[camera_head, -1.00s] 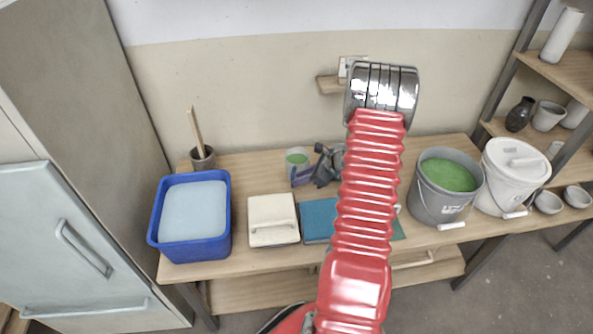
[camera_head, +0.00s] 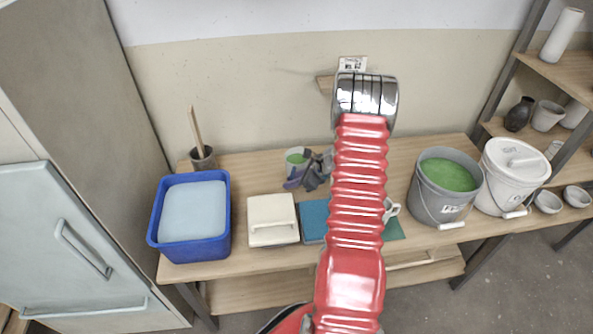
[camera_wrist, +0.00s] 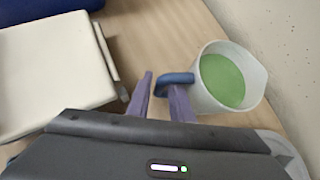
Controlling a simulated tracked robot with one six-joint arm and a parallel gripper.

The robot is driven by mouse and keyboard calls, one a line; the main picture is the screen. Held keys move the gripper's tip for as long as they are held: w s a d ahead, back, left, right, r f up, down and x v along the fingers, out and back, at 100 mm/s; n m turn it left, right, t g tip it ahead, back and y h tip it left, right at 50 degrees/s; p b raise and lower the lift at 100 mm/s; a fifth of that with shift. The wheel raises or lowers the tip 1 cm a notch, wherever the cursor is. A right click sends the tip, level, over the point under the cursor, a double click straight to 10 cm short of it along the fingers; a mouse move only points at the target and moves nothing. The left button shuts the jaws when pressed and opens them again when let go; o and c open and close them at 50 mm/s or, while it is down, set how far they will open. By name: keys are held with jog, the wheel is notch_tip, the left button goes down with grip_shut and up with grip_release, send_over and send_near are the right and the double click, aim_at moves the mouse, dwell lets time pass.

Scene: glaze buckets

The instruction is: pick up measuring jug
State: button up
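The measuring jug (camera_wrist: 228,82) is a pale translucent jug holding green glaze, with a blue handle (camera_wrist: 176,78) pointing left toward my gripper in the wrist view. It also shows in the head view (camera_head: 296,159), upright on the table by the wall, partly covered by my gripper. My gripper (camera_wrist: 162,86) has purple fingers and is open. The left finger is outside the handle, and the right finger is beside the jug wall, seemingly in the handle's loop. The handle's outer bar appears between them, with a gap visible. Whether either finger touches it I cannot tell.
A lidded cream box (camera_head: 272,220) and a blue tub (camera_head: 188,240) stand left on the table (camera_head: 245,174). A bucket of green glaze (camera_head: 447,175) and a white lidded bucket (camera_head: 513,176) are right. A white mug (camera_head: 391,209) is partly hidden.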

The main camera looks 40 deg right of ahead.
jog(key=shift+c, duration=0.2)
grip_shut()
dwell(1.1)
